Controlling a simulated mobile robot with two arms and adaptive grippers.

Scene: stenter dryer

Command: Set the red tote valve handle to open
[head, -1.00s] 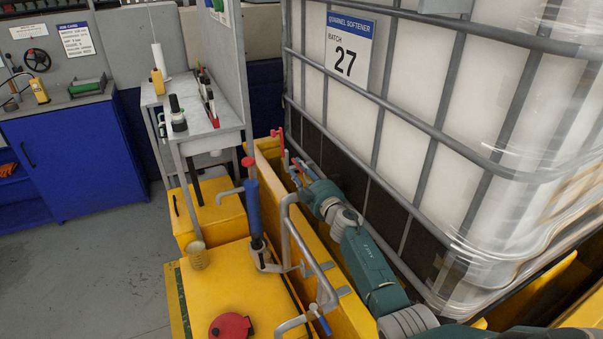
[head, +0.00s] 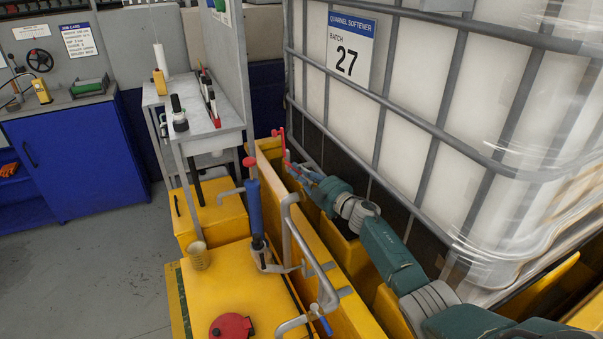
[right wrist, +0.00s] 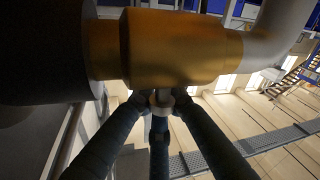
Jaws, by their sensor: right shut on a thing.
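Red parts of the tote valve (head: 281,147) show at the near lower corner of the white tote, above the yellow bund. My right gripper (head: 300,172) reaches in there from the right, small and partly merged with the valve. In the right wrist view a brass valve body (right wrist: 180,48) lies across the top, with a dark cylinder at its left. My left gripper is not in view.
The caged white tote (head: 420,80) stands close to my right arm. A yellow bund wall (head: 325,270) runs alongside. A blue pump with a red knob (head: 253,200) and grey pipes (head: 320,270) stand nearby. A grey side table (head: 205,125) is behind; open floor lies left.

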